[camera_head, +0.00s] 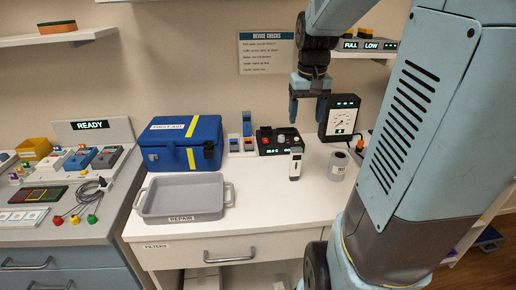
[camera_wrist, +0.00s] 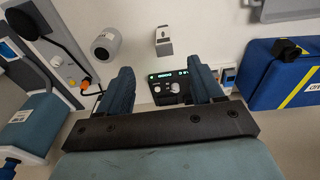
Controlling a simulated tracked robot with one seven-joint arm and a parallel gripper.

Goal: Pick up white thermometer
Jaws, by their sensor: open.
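The white thermometer (camera_head: 296,165) stands upright on the white counter in the head view, a small slim device with a dark display near its top. It appears to be the small white block (camera_wrist: 163,42) in the wrist view, beyond my fingertips. My gripper (camera_head: 307,110) is open and empty, fingers pointing down, above and behind the thermometer and apart from it. In the wrist view my gripper (camera_wrist: 159,78) shows both blue fingers spread, with a black device between them.
The black device (camera_head: 267,145) with green readout stands just behind the thermometer. A grey tray (camera_head: 152,211) and blue case (camera_head: 168,158) are to the left. A grey labelled cylinder (camera_head: 338,166) and gauge (camera_head: 341,118) are to the right. Counter in front of the thermometer is clear.

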